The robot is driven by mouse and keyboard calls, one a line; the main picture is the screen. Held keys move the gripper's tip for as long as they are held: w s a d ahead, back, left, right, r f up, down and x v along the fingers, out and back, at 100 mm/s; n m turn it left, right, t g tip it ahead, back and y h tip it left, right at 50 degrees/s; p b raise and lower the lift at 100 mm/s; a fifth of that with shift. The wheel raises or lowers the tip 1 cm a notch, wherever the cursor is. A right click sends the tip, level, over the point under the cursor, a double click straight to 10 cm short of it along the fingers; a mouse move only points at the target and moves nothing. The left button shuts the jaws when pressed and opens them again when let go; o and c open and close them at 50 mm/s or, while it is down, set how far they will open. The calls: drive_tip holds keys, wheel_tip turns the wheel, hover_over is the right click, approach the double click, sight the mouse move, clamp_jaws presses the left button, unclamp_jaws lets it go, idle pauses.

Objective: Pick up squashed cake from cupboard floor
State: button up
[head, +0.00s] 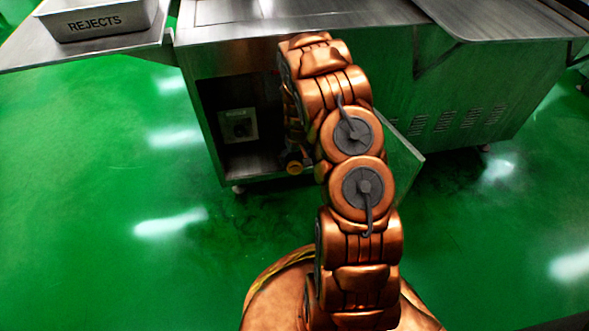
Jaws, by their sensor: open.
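The open cupboard (207,112) is in the base of the steel machine, left of centre in the head view. Its dark floor (250,163) shows in part left of my arm. A small golden-brown rounded shape (294,166) sits at the front edge of the opening, close against my arm. I cannot tell whether it is the squashed cake or a part of my arm. No other cake shows. My copper arm rises through the middle and bends down in front of the cupboard's right side. My gripper is hidden behind my arm links.
The open cupboard door (407,165) stands out right of my arm. A REJECTS tray (95,22) rests on a shelf at upper left. The green floor (100,200) is clear at left.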

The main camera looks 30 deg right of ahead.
sight(295, 167)
drive_tip(key=shift+w+d+f+b, duration=0.15)
drive_tip(key=shift+f+b, duration=0.35)
drive_tip(key=shift+f, duration=0.5)
drive_tip(key=shift+w+f+b, duration=0.2)
drive_tip(key=shift+f+b, duration=0.3)
drive_tip(key=shift+f, duration=0.45)
drive_tip(key=shift+w+d+f+b, duration=0.15)
drive_tip(key=shift+f+b, duration=0.35)
drive_tip(key=shift+f, duration=0.5)
drive_tip(key=shift+c, duration=0.2)
drive_tip(key=c, duration=1.2)
drive_tip(key=shift+a+r, duration=0.1)
drive_tip(key=shift+r, duration=0.1)
